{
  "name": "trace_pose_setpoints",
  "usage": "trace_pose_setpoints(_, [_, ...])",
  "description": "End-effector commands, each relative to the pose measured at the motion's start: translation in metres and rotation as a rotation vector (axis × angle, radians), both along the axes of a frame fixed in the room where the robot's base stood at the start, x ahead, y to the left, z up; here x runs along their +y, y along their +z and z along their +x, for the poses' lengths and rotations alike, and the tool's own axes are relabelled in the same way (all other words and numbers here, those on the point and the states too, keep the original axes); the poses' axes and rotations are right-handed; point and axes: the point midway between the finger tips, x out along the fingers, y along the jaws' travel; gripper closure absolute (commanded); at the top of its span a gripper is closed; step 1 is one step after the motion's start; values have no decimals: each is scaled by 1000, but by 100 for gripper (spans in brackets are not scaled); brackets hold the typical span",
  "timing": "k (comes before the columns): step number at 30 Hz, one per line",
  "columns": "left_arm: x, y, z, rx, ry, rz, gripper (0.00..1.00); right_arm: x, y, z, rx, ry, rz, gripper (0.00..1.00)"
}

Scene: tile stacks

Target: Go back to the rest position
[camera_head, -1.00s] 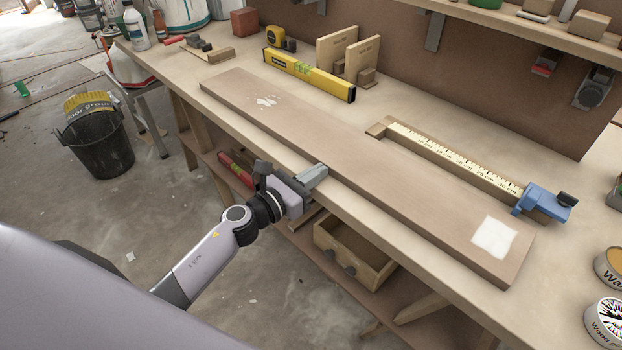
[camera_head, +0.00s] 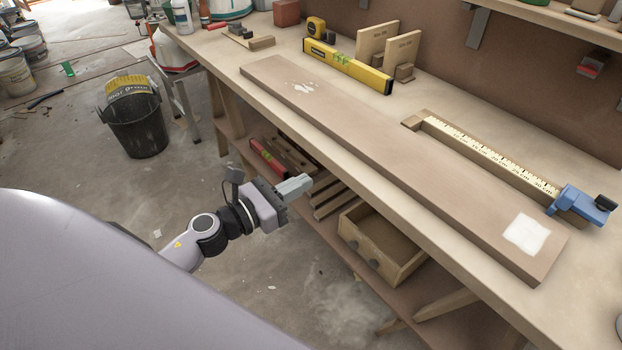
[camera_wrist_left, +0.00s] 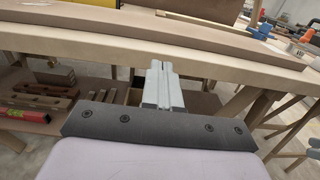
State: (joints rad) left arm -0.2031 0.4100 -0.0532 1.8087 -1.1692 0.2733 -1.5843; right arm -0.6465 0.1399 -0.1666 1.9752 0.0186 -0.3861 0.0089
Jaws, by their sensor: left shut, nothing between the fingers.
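My left gripper (camera_head: 294,187) is shut and empty. In the head view it is in the air in front of the workbench, near its front edge. In the left wrist view its closed fingers (camera_wrist_left: 161,82) point toward the bench's front edge. The workbench (camera_head: 330,165) carries a long board (camera_head: 400,165) with a white square patch (camera_head: 527,234) at its right end and white flecks at its left end. My right gripper does not show in either view.
A yellow level (camera_head: 347,66), a ruler with a blue clamp (camera_head: 578,204) and small wooden blocks stand on the bench. A black bucket (camera_head: 138,125) is on the floor at the left.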

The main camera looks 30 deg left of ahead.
Motion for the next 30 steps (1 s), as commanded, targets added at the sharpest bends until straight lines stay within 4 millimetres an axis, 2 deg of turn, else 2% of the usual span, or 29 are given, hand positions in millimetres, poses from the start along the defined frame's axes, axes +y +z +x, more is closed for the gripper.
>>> trace_pose_setpoints(8, [2,1,-5,3,1,-7,100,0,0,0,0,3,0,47])
trace_pose_setpoints(11, [1,0,-8,40,17,-96,100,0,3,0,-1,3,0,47])
trace_pose_setpoints(13, [0,-1,-13,99,45,-240,100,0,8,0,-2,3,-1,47])
trace_pose_setpoints(17, [-1,-9,-30,274,138,-672,100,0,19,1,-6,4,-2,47])
trace_pose_setpoints(20, [-2,-23,-46,429,235,-1059,100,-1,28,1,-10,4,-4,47])
trace_pose_setpoints(26, [-12,-58,-90,703,478,-1825,100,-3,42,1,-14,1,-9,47])
trace_pose_setpoints(30, [-27,-81,-125,840,686,-2321,100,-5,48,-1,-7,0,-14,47])
